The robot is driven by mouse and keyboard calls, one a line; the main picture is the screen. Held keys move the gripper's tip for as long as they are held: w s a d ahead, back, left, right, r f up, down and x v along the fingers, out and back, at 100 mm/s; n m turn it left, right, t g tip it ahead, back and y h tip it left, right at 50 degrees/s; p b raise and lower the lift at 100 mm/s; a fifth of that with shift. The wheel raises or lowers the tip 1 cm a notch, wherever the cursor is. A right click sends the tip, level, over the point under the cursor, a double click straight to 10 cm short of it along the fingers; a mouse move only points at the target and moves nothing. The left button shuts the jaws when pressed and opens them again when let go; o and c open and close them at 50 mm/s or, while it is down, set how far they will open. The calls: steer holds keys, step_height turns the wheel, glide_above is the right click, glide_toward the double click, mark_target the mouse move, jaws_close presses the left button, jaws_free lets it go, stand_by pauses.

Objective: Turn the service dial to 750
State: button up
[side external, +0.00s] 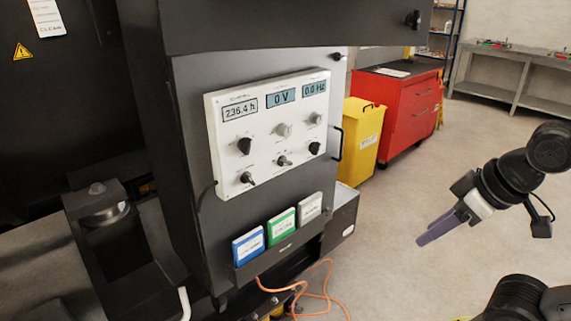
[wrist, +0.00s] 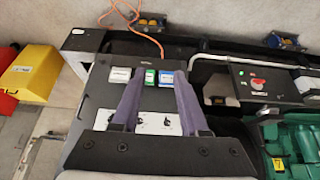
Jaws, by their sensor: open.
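A white control panel (side external: 265,150) is mounted on the dark cabinet in the side view. Its displays read 236.4 h, 0 V and 0.0 Hz. Below them are black knobs (side external: 244,146), light grey knobs (side external: 283,130) and a small switch (side external: 284,161). The labels are too small to read, so I cannot tell which is the service dial or its setting. My gripper (side external: 422,240) is open and empty, to the right of the panel and apart from it. In the wrist view its two purple fingers (wrist: 160,78) partly cover the panel (wrist: 152,122).
Blue, green and white binders (side external: 281,227) stand in a holder below the panel. An orange cable (side external: 312,292) hangs beneath. A yellow bin (side external: 362,140) and a red cabinet (side external: 402,105) stand behind. The floor between my gripper and the cabinet looks clear.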

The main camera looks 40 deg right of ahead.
mark_target(287, 164)
steer(key=w+d+r+n+t, duration=0.1)
steer(key=w+r+n+t, duration=0.5)
steer(key=w, duration=0.6)
steer(key=w+r+n+t, duration=0.5)
steer(key=w+n+t, duration=0.1)
steer(key=w, duration=0.6)
steer(key=w+d+f+n, duration=0.1)
steer(key=w+d+f, duration=0.1)
steer(key=f, duration=0.7)
steer(key=w+d+f+n, duration=0.1)
steer(key=w+d+f, duration=0.15)
steer(key=f, duration=0.75)
steer(key=shift+m, duration=0.3)
steer(key=w, duration=1.2)
steer(key=shift+w+r, duration=0.2)
steer(key=shift+w, duration=0.15)
